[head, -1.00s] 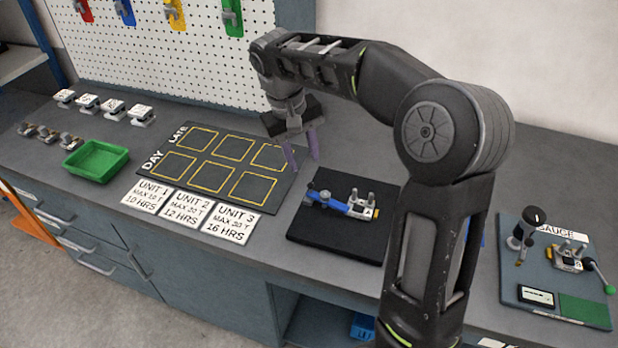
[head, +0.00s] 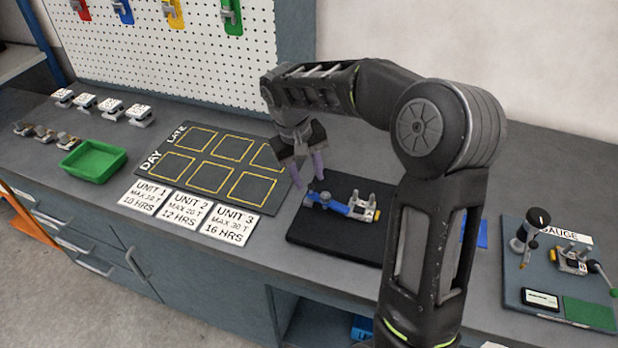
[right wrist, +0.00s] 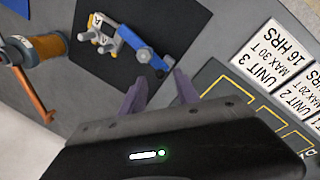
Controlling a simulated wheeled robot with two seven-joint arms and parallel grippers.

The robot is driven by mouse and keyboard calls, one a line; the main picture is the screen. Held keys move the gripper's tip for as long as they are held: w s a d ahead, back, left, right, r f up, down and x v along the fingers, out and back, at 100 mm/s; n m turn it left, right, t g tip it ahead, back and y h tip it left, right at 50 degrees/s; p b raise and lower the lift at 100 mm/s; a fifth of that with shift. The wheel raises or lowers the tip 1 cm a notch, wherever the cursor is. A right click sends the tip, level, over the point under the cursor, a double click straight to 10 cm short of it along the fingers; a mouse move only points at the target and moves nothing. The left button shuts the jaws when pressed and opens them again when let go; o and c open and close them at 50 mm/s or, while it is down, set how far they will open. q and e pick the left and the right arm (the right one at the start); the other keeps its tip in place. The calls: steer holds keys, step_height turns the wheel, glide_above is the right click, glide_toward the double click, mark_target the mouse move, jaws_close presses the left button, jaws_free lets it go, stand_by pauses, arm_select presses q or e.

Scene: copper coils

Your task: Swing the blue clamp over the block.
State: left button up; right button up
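The blue clamp (head: 337,207) is a blue bar with a grey knob, lying on a black plate (head: 310,235). Its right end is at the metal block (head: 363,208), which has upright posts and a yellow part; I cannot tell whether it overlaps the block. In the right wrist view the clamp (right wrist: 133,40) and the block (right wrist: 103,36) lie beyond my fingers. My right gripper (head: 309,177) is open and empty, fingers pointing down, just behind and left of the clamp's knob end. It also shows in the right wrist view (right wrist: 160,80). My left gripper is not in view.
The marked board (head: 222,160) and UNIT cards (head: 185,204) lie left of the plate. A green tray (head: 95,163) and several small parts are farther left. A gauge station (head: 535,265) stands at the right. The pegboard (head: 180,55) is behind.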

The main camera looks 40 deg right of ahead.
steer(key=shift+d+f, duration=0.2)
steer(key=shift+f, duration=0.65)
steer(key=shift+c, duration=0.6)
jaws_close()
